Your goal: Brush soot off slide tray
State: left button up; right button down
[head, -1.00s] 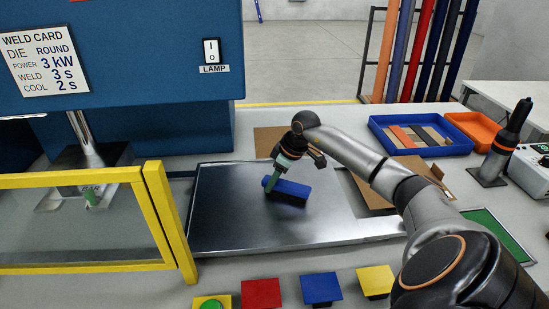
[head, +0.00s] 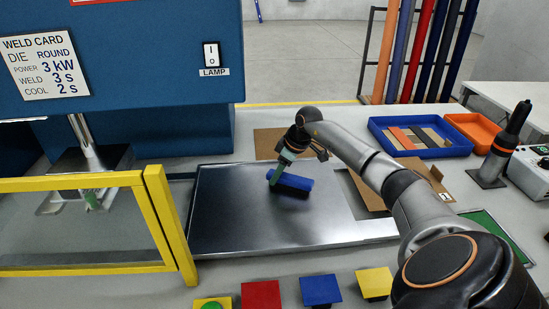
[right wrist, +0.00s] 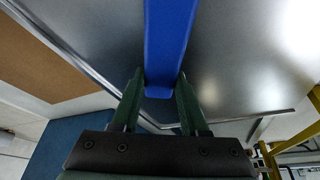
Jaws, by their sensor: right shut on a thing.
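The slide tray (head: 235,220) is a wide shiny metal tray on the bench, with grey shading on its surface. A blue brush (head: 293,183) is over the far middle of the tray. My right gripper (head: 277,172) is shut on it. In the right wrist view, the blue brush handle (right wrist: 170,45) runs between the two green fingers of the gripper (right wrist: 160,108). The brush bristles are hidden, so I cannot tell whether they touch the tray. My left gripper is not in view.
A yellow-framed guard (head: 168,225) stands at the tray's left, under the blue welder (head: 150,60). Cardboard (head: 270,142) lies behind the tray. A blue bin (head: 440,150) and an orange bin (head: 478,132) stand at the back right. Coloured square blocks (head: 320,290) line the front.

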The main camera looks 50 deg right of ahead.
jog(key=shift+s+a+f, duration=0.1)
jog(key=shift+s+a, duration=1.1)
jog(key=shift+s, duration=0.25)
jog(key=shift+s+a+r, duration=0.1)
jog(key=shift+s+a, duration=1.15)
jog(key=shift+s, duration=0.15)
jog(key=shift+s+a+f, duration=0.1)
jog(key=shift+s+a, duration=1.1)
jog(key=shift+s, duration=0.25)
notch_tip(320, 180, up, 6)
jog(key=shift+w, duration=0.1)
jog(key=shift+r, duration=1.6)
